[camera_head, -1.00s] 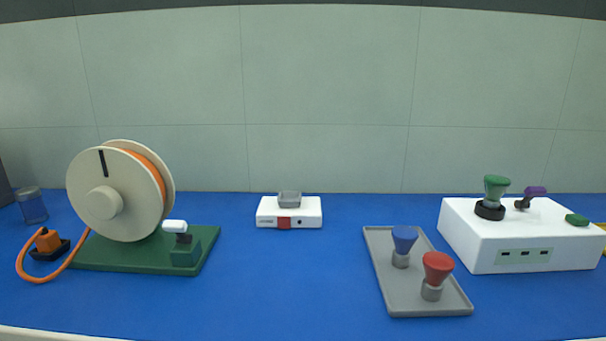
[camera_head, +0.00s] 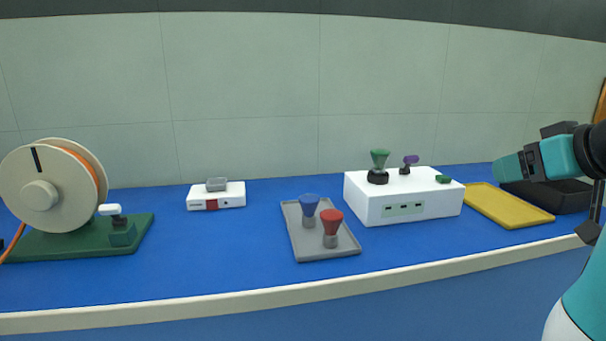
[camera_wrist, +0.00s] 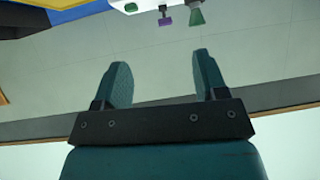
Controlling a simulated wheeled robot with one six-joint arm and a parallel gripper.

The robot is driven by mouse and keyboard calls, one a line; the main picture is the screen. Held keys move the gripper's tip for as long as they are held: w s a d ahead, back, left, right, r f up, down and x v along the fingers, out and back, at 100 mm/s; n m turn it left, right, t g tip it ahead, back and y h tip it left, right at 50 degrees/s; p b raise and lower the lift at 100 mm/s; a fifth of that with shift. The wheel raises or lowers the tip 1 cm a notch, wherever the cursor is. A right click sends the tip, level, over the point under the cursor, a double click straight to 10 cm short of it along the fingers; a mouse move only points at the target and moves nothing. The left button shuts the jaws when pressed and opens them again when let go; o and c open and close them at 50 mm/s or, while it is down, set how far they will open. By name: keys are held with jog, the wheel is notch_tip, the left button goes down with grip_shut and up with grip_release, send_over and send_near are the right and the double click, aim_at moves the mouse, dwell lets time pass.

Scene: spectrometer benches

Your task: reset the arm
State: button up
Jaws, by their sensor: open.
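My gripper (camera_wrist: 162,85) shows in the wrist view with its two teal fingers spread apart and nothing between them. In the head view my teal and black arm comes in at the right edge. Its end is raised over the right end of the bench, near the yellow tray (camera_head: 508,206) and a black bin (camera_head: 570,197). The wrist view appears upside down, with the bench at its top edge and the wall behind the fingers.
On the blue bench (camera_head: 250,265) stand a white box (camera_head: 405,210) with green and purple knobs, a grey tray (camera_head: 318,252) with blue (camera_head: 309,206) and red (camera_head: 332,222) knobs, a small white device (camera_head: 230,199), and a cable reel (camera_head: 45,192) on a green base. The front middle is clear.

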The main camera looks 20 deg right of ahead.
jog(key=w+a+f+n+g+y, duration=0.2)
jog(key=w+a+f+y, duration=0.1)
jog(key=a, duration=0.6)
jog(key=w+a+f+n+g+y, duration=0.2)
jog(key=w+a+f+g+y, duration=0.15)
jog(key=a, duration=0.65)
jog(key=s+a+f+n+g, duration=0.25)
jog(key=s+a, duration=0.25)
jog(key=a, duration=0.3)
jog(key=s+a+f+n+g, duration=0.25)
jog(key=s+a+g, duration=0.2)
jog(key=a, duration=0.45)
notch_tip(320, 180, up, 16)
jog(key=p, duration=1.5)
jog(key=shift+s+d+t, duration=0.15)
jog(key=shift+s+t, duration=0.1)
jog(key=shift+t, duration=0.2)
jog(key=shift+f+h, duration=0.1)
jog(key=shift+h, duration=0.15)
